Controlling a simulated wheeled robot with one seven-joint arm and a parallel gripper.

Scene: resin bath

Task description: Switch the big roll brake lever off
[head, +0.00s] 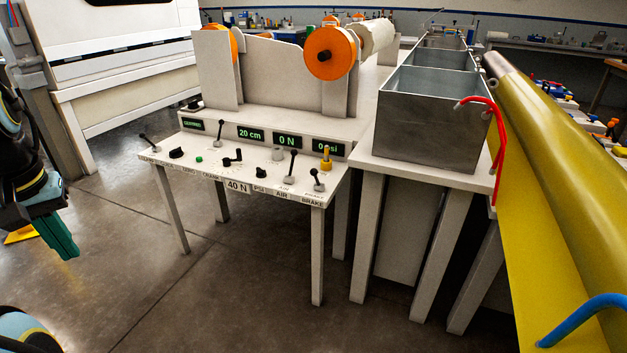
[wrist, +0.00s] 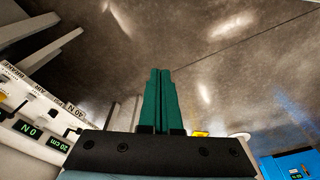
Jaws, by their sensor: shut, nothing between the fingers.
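The control console (head: 190,166) stands in the middle of the head view. A short black lever with a round knob (head: 315,179) sits at its right end, above the label BRAKE. The lever leans a little to the left and back; I cannot tell which setting that is. My gripper (head: 70,253) is at the far left, well apart from the console, pointing down over the floor. Its green fingers are shut with nothing between them, as the wrist view also shows (wrist: 161,72). In the wrist view the console's label strip (wrist: 40,90) is at the left, upside down.
A taller black lever (head: 291,165) stands close beside it by the AIR label, and a yellow knob (head: 326,158) behind. Several displays (head: 287,141) line the console's back. A metal bath (head: 428,118) and yellow sheet (head: 560,190) are at right. Floor (head: 130,235) before the console is clear.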

